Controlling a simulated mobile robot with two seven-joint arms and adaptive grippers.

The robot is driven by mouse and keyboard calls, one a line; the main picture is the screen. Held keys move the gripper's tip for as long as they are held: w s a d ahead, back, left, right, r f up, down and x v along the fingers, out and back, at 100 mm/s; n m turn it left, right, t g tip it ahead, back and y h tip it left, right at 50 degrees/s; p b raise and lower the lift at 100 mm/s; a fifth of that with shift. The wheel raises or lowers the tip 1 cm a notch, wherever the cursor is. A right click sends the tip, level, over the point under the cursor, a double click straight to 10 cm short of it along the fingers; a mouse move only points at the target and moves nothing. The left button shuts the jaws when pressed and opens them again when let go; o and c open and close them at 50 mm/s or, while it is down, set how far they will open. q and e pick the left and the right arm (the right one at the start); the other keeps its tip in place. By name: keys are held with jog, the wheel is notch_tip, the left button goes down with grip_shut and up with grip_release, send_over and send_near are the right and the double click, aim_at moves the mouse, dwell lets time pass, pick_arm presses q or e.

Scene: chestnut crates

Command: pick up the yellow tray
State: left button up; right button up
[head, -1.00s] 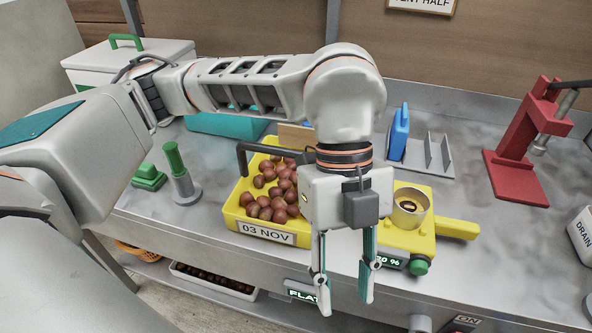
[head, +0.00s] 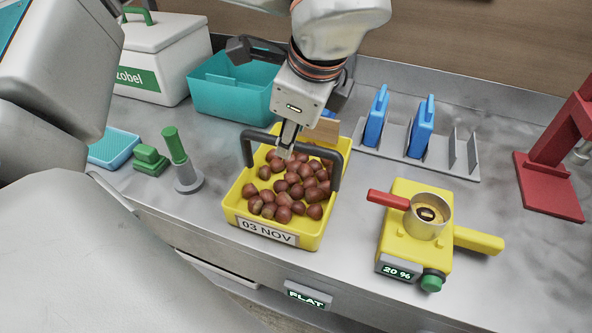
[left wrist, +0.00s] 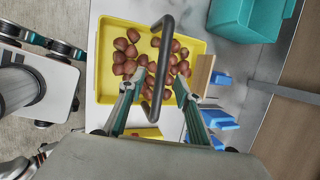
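The yellow tray (head: 232,207) stands on the metal counter, full of brown chestnuts (head: 285,203) and labelled "03 NOV". Its dark arched handle (head: 335,172) stands up over the chestnuts; the handle also shows in the left wrist view (left wrist: 166,60). My left gripper (head: 286,150) is over the tray, pointing down at the handle's top bar. In the left wrist view its fingers (left wrist: 155,90) are apart, with the bar running between them in the picture. I cannot tell whether either finger touches it. The tray rests level on the counter. My right gripper is not in view.
A yellow device (head: 400,235) with a metal cup stands right of the tray. Behind are a teal bin (head: 235,95) and a grey rack (head: 390,143) with blue pieces. A green-handled stamp (head: 180,165) stands at left, a red press (head: 550,185) at far right.

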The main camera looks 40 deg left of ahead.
pick_arm(q)
jog(key=x, duration=0.5)
jog(key=shift+w, duration=0.15)
jog(key=shift+f+b, duration=0.2)
jog(key=shift+b, duration=0.15)
dwell(0.4)
grip_shut()
